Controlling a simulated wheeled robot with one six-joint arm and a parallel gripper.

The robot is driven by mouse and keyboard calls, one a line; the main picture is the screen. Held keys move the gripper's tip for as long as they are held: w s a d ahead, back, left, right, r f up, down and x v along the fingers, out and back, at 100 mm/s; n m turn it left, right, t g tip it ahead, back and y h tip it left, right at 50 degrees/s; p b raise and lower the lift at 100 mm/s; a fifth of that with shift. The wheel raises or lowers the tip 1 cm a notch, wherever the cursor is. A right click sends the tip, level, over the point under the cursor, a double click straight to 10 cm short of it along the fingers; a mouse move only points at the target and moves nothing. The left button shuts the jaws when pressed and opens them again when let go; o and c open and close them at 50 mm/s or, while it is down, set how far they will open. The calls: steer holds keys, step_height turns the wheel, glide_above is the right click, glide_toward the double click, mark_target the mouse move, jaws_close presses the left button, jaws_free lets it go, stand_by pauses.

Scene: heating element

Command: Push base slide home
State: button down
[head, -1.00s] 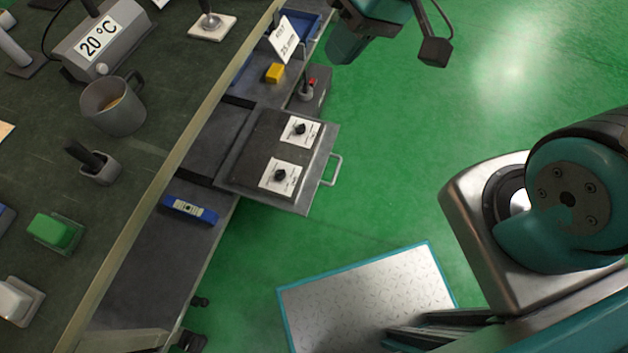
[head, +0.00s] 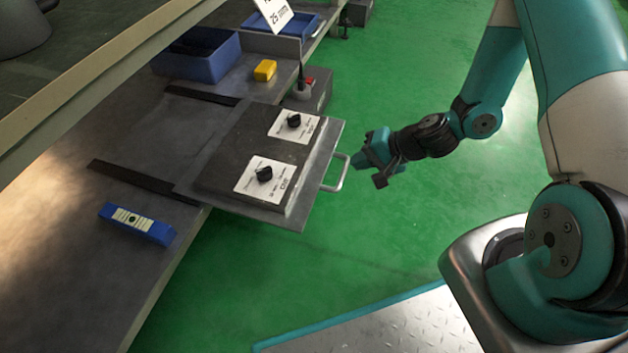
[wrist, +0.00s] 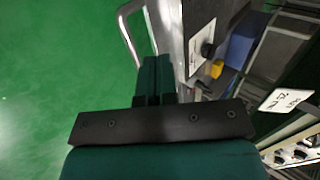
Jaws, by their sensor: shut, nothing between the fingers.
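The base slide (head: 318,190) is a grey plate with a raised dark block and two black knobs on white labels. It sticks out past the lower shelf's edge over the green floor. Its metal bar handle (head: 342,176) is on the outer edge. My gripper (head: 362,160) is shut and empty, just outside the slide beside the handle. In the wrist view, the shut fingers (wrist: 153,78) point towards the slide's edge, with the handle (wrist: 126,32) to their left. I cannot tell whether they touch it.
Dark rails (head: 145,181) run along the shelf on both sides of the slide. A blue level-like bar (head: 137,223), a yellow block (head: 265,70) and a blue bin (head: 200,58) lie on the shelf. A grey box with a red button (head: 308,88) stands beyond the slide.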

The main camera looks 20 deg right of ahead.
mark_target(305, 170)
steer(key=b+x, duration=0.3)
steer(key=x, duration=0.2)
steer(key=b+x, duration=0.3)
steer(key=x, duration=0.2)
steer(key=shift+f, duration=0.45)
steer(key=shift+w+a+r+b, duration=0.1)
steer(key=shift+w+a+b, duration=0.65)
steer(key=shift+a, duration=0.3)
steer(key=shift+w+a+r+b, duration=0.2)
steer(key=shift+w+a+b, duration=0.15)
steer(key=shift+a, duration=0.2)
steer(key=shift+w+a, duration=0.1)
